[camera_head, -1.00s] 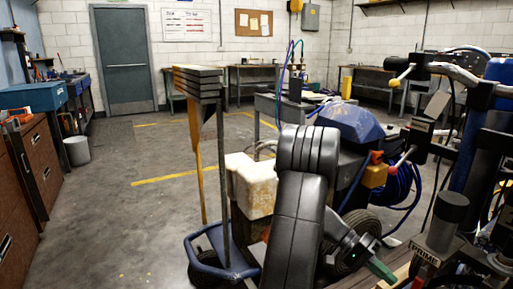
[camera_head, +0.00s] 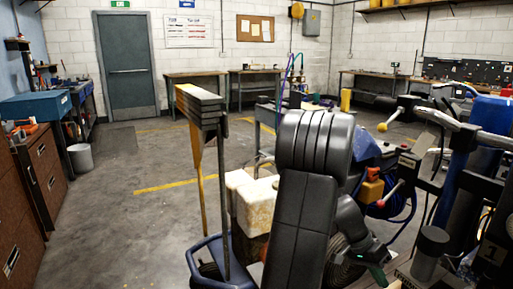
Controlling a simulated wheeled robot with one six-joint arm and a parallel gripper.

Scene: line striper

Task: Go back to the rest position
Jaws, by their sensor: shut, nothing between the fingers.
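My arm is folded upright in the middle of the view, and its black links cover part of the line striper. My gripper (camera_head: 378,273) hangs at the lower right of the arm, pointing down and right, with green at its tip. It is small and partly cut by the bottom of the picture. It is shut with nothing in it.
Brown drawers (camera_head: 42,180) line the left wall near a grey bin (camera_head: 80,158). The floor (camera_head: 120,230) between is clear.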

